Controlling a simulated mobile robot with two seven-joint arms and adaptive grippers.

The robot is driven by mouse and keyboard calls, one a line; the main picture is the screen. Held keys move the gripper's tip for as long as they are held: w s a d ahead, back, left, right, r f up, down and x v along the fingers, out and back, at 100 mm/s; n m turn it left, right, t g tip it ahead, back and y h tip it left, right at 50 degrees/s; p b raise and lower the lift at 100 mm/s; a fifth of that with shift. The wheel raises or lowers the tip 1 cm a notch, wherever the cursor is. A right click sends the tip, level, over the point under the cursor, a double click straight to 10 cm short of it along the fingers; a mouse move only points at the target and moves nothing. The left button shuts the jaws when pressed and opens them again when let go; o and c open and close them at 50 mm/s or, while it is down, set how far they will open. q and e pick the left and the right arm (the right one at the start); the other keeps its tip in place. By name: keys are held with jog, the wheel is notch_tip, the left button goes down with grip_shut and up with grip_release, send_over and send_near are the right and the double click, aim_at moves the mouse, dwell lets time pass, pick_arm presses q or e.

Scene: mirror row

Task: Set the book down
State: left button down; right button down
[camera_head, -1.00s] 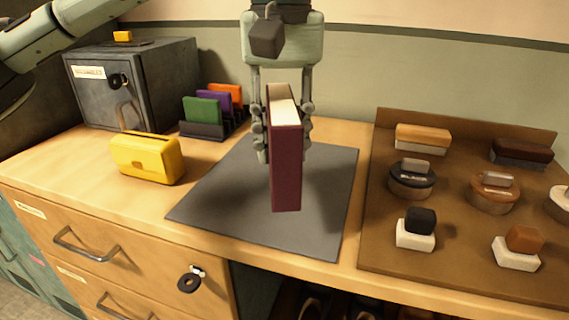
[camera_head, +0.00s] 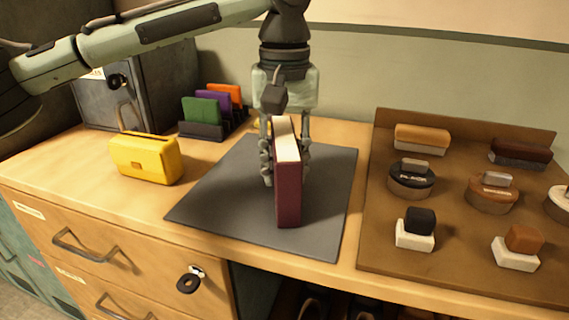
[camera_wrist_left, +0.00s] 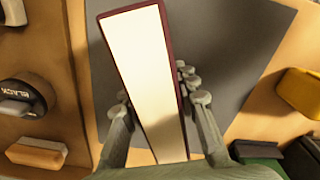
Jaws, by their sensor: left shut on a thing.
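A dark red book (camera_head: 288,196) with cream pages stands upright over the grey mat (camera_head: 334,188) in the head view. My left gripper (camera_head: 285,165) comes from above and is shut on the book, its fingers on both sides. The book's lower edge is at or very close to the mat; I cannot tell whether it touches. In the left wrist view the book's page edge (camera_wrist_left: 146,75) fills the middle between the fingers (camera_wrist_left: 158,110), with the mat (camera_wrist_left: 235,50) below it. My right gripper is not in view.
A yellow purse-like box (camera_head: 146,158) sits left of the mat. A rack with coloured cards (camera_head: 212,112) and a grey safe (camera_head: 150,85) stand behind. A brown board (camera_head: 455,220) with brushes and polish tins lies on the right. Bare mat surrounds the book.

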pick_arm(q)
jog(key=c, duration=1.2)
grip_release()
jog(key=shift+o, duration=0.2)
notch_tip(320, 180, up, 12)
jog(key=shift+r, duration=0.1)
